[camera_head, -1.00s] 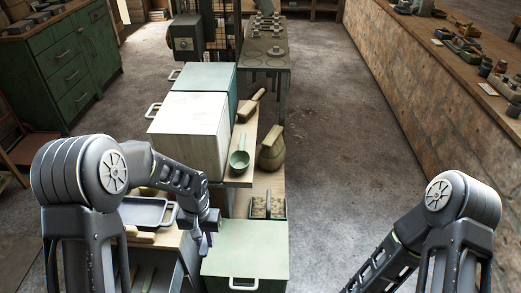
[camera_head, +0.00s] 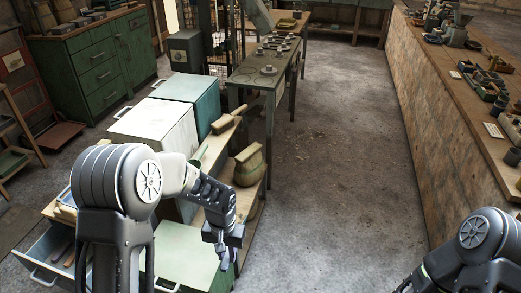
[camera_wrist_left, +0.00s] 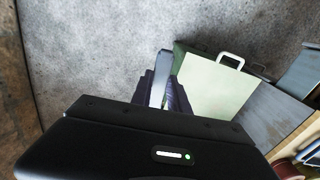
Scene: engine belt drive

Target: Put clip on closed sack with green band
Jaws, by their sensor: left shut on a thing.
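A tan, bulging sack (camera_head: 249,168) stands on the wooden shelf right of the white box in the head view. Its top is gathered and faces up; I cannot make out its band's colour clearly. My left gripper (camera_head: 224,262) is in front of the sack, nearer to me and lower, apart from it. In the left wrist view the left gripper (camera_wrist_left: 165,88) is shut on a slim grey-blue piece, which looks like the clip (camera_wrist_left: 160,78). Most of it is hidden by the gripper. My right gripper is out of the head view; only its arm shows.
A pale green box (camera_head: 185,255) with a white handle is below my left arm; its handle (camera_wrist_left: 232,60) shows in the wrist view. A wooden brush-like block (camera_head: 228,121) lies on the upper shelf. An open drawer (camera_head: 48,255) is at lower left.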

